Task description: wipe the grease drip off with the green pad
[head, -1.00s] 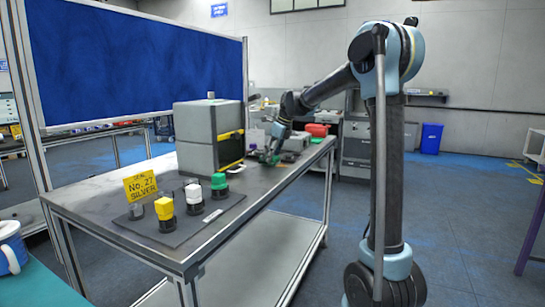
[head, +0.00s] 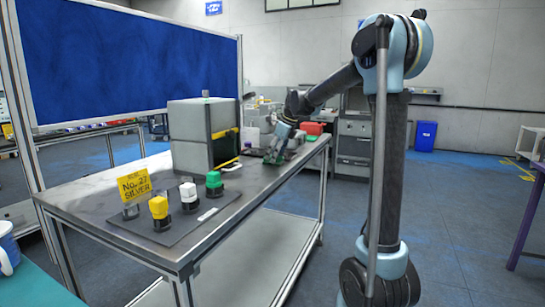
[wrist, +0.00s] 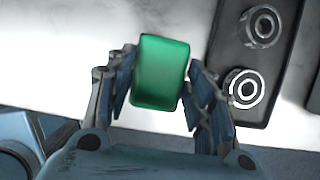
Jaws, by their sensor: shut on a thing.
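In the wrist view, the green pad (wrist: 160,72) sits between the two fingers of my gripper (wrist: 158,85), which is shut on it. Below and around it is a bright, pale grey surface. In the head view, my gripper (head: 276,156) is low over the far part of the metal workbench (head: 120,232), to the right of a grey box-shaped machine (head: 190,134). The pad is small and hard to make out there. I cannot make out a grease drip in either view.
A dark plate with two ringed round fittings (wrist: 245,88) lies right of the pad. On the near bench, a dark mat holds yellow (head: 158,207), white (head: 188,192) and green (head: 213,179) capped pieces by a yellow sign (head: 134,186). A red item (head: 313,128) stands behind my gripper.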

